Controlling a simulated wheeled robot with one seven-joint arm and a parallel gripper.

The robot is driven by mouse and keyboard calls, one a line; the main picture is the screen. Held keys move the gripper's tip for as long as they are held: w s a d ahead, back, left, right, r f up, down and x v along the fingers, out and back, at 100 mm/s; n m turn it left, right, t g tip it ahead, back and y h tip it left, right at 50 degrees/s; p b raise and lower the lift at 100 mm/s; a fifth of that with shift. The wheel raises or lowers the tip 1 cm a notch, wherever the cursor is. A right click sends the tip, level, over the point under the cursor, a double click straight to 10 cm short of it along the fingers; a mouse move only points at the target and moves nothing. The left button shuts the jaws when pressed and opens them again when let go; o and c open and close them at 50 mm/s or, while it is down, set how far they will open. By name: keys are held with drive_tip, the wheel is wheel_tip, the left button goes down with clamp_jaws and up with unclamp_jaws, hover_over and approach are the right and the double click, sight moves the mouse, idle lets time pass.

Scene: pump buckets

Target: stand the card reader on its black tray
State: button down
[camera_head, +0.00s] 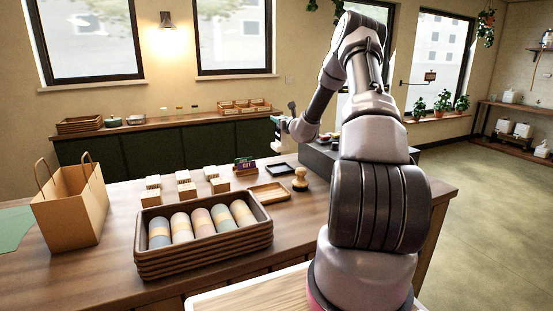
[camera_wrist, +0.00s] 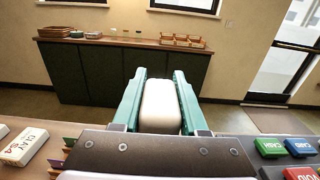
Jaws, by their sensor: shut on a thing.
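My gripper (camera_wrist: 159,76) has teal fingers on both sides of a white, rounded block, the card reader (camera_wrist: 160,108), and is shut on it. The wrist view shows only its pale end, so its screen and keys are hidden. In the head view my gripper (camera_head: 277,119) is high above the counter, beyond the small black tray (camera_head: 281,168). The black tray lies flat on the counter and looks empty. The reader is well clear of it.
A wooden tray (camera_head: 268,191) and a stamp (camera_head: 300,180) stand in front of the black tray. A dark unit (camera_head: 318,158) with coloured keys is to its right.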

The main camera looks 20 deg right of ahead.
sight(279, 138)
wheel_tip(279, 138, down, 9)
idle(0.4)
drive_tip(key=shift+f, duration=0.15)
drive_tip(key=shift+c, duration=2.2)
unclamp_jaws()
